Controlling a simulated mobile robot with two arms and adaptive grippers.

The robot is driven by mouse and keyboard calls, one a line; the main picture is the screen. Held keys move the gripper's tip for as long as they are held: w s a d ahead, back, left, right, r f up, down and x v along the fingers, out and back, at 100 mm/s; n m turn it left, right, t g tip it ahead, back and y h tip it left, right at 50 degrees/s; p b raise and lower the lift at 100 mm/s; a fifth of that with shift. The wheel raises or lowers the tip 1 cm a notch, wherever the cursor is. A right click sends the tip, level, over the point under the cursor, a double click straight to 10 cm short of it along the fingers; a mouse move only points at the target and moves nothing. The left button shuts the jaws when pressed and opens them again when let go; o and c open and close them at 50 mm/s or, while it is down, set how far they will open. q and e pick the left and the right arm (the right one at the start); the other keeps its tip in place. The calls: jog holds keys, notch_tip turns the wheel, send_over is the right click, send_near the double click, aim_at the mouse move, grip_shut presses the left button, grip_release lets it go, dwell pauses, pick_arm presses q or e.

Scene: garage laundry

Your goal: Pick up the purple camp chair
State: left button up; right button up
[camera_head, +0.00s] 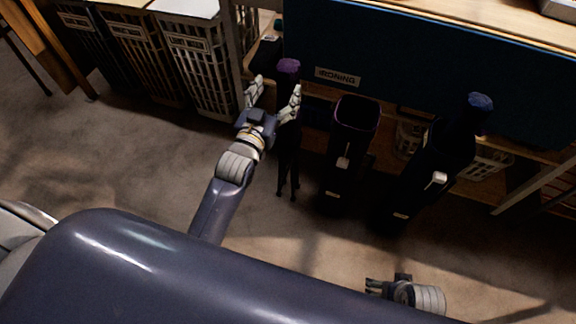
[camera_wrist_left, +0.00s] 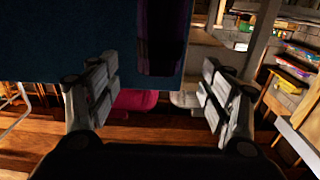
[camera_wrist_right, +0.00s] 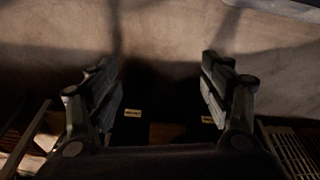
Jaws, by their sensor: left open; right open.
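The purple camp chair (camera_head: 289,67) is folded and stands upright against the blue ironing panel in the head view. Its top is purple, its lower part is dark, and thin legs reach the floor. My left gripper (camera_head: 275,90) is open, with its fingers beside the upper chair, one left of it and one close to or overlapping it. In the left wrist view a dark purple shape (camera_wrist_left: 160,35), probably the chair, shows beyond the open fingers; contact cannot be told. My right gripper (camera_head: 373,287) is low at the front, open and empty in the right wrist view (camera_wrist_right: 160,85).
The ironing panel (camera_head: 400,60) is behind. Laundry baskets (camera_head: 200,70) stand at left. Open floor (camera_head: 130,180) lies left of my arm.

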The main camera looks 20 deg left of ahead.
aim_at(284, 81)
pick_arm(q)
jog(key=w, duration=0.3)
jog(key=shift+w+d+f, duration=0.1)
jog(key=shift+w, duration=0.15)
jog(key=w, duration=0.1)
jog(key=w+b, duration=0.1)
jog(key=w, duration=0.2)
jog(key=shift+d+f+b, duration=0.1)
jog(key=shift+f+b, duration=0.15)
jog(key=shift+b, duration=0.05)
jog(key=shift+w, duration=0.45)
pick_arm(e)
jog(key=w+v, duration=0.1)
jog(key=v, duration=0.5)
jog(key=shift+w+r, duration=0.25)
jog(key=shift+w, duration=0.15)
pick_arm(q)
grip_shut()
jog(key=shift+r, duration=0.35)
